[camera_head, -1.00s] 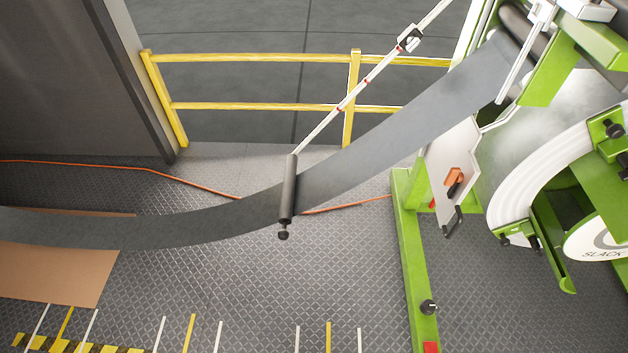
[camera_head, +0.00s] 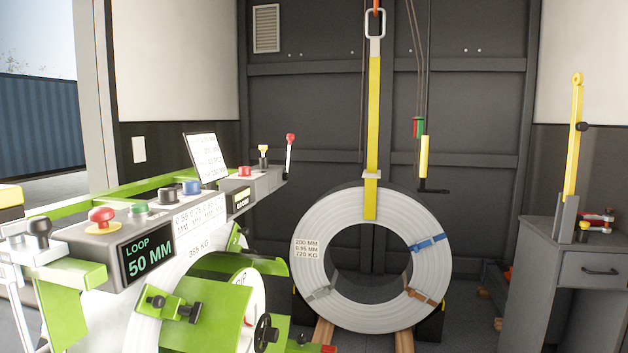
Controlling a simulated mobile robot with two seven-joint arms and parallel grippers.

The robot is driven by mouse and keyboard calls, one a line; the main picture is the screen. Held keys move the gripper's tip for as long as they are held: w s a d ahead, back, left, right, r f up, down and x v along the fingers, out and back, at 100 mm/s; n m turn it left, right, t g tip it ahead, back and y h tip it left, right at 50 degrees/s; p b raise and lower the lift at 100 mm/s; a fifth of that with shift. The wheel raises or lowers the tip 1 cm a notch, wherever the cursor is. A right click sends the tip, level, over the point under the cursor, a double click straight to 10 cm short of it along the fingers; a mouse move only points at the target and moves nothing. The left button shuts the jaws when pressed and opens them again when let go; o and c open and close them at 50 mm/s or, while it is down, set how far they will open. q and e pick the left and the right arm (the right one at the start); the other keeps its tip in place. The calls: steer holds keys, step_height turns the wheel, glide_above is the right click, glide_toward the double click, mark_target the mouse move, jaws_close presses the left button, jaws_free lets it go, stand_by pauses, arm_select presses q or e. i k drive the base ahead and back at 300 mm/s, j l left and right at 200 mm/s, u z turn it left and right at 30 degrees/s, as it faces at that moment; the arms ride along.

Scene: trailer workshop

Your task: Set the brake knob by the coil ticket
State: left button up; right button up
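A small grey box (camera_head: 262,185) on the green machine carries a dark label (camera_head: 242,200) that seems to read BRAKE. A red knob (camera_head: 244,171), a yellow-topped knob (camera_head: 263,151) and a red-ball lever (camera_head: 289,142) stand on it. I cannot tell which is the brake knob, nor its setting. A ticket on the strapped coil (camera_head: 306,249) appears to read 200 MM, 0.95 MM, 720 KG. A tilted white card (camera_head: 205,157) with small print stands behind the control panel. Neither of my grippers is in view.
The control panel (camera_head: 112,232) has coloured buttons and a LOOP 50 MM display (camera_head: 147,255). The steel coil (camera_head: 330,225) stands upright on wooden runners, with a yellow sling (camera_head: 373,120) above it. A grey cabinet (camera_head: 560,275) stands at the right.

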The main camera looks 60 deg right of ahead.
mark_target(243, 171)
steer(key=z, duration=1.8)
steer(key=i+l+u, duration=0.25)
steer(key=l, duration=0.15)
steer(key=l+u, duration=0.25)
steer(key=l, duration=0.15)
steer(key=l+u, duration=0.25)
steer(key=l, duration=0.15)
steer(key=i, duration=0.05)
